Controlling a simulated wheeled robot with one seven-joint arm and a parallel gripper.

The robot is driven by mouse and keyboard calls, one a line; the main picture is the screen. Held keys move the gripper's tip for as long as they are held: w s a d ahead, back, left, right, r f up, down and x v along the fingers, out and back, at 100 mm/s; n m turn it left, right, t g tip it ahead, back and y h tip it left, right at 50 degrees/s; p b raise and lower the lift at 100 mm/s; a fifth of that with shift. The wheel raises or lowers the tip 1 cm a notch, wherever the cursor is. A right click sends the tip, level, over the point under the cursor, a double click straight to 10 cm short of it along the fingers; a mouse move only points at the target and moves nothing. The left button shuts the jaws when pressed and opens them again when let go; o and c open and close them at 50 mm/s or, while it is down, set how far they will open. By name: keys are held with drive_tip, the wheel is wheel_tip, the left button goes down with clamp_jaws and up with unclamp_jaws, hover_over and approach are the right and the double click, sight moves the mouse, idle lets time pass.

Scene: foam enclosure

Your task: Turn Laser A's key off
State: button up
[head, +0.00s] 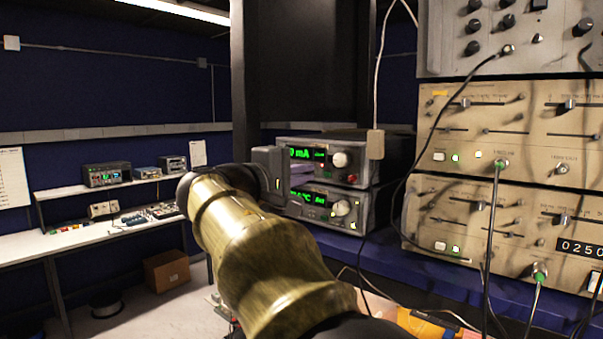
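Two stacked laser controller boxes stand on the blue bench in the middle of the head view. The upper box (330,160) has a lit green display ending in "0 mA" and a pale round knob. The lower box (325,205) has a lit green display with "°C" and a similar knob. I cannot make out a key or a "Laser A" label on either. My gold arm reaches up from the bottom, and my gripper (268,175), a dark block, covers the left part of both fronts. Its fingers cannot be told apart, and contact with the boxes is unclear.
Beige rack modules (470,150) with sliders and hanging cables stand close on the right. A dark panel (305,70) rises behind the boxes. A white bench (100,235) with instruments is at far left, a cardboard box (167,271) on the floor. An orange tool (425,325) lies bottom right.

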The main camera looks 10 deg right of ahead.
drive_tip(key=shift+n, duration=0.4)
clamp_jaws()
drive_tip(key=shift+n+p, duration=3.45)
drive_tip(key=shift+n, duration=5.15)
drive_tip(key=o, duration=0.6)
unclamp_jaws()
drive_tip(key=shift+a, duration=0.1)
